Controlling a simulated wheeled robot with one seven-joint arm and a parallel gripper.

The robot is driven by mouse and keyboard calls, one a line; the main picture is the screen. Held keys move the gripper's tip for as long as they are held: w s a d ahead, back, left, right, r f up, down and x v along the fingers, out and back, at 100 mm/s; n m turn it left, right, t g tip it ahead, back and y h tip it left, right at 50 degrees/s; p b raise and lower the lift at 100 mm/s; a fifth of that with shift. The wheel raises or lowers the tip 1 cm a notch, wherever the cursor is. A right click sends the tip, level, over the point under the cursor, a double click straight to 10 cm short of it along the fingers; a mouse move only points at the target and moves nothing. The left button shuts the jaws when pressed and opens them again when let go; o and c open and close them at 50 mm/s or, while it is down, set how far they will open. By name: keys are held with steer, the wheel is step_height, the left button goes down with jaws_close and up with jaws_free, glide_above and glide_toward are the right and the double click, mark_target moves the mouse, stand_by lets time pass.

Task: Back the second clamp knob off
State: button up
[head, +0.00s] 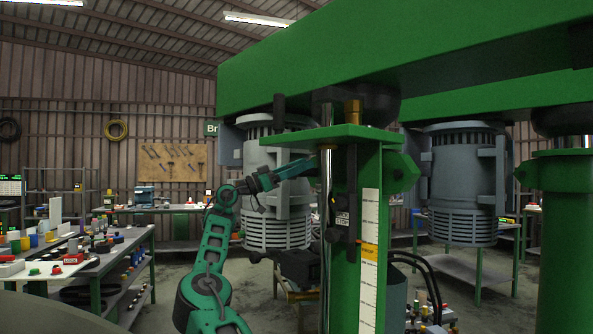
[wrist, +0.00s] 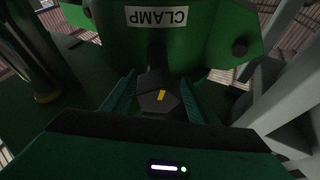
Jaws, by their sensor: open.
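In the wrist view a black clamp knob (wrist: 158,103) with a small yellow mark on its face sits on a short dark stem. The stem comes from a green clamp body (wrist: 200,50) with a white CLAMP label (wrist: 157,16), which reads upside down. My gripper (wrist: 155,100) is open, with one green finger on each side of the knob. I cannot tell whether the fingers touch it. In the head view my gripper (head: 308,166) reaches to the left side of the green column (head: 343,250). The knob cannot be made out there.
A dark bolt head (wrist: 240,47) sits on the clamp body to the right. A pale grey frame piece (wrist: 275,110) stands close on the right in the wrist view. A grey motor (head: 279,190) hangs behind my arm. A cluttered workbench (head: 105,262) stands at left.

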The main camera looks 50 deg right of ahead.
steer(key=v, duration=1)
steer(key=shift+w+f, duration=0.2)
steer(key=shift+w, duration=0.25)
steer(key=shift+o, duration=0.4)
steer(key=shift+a, duration=0.15)
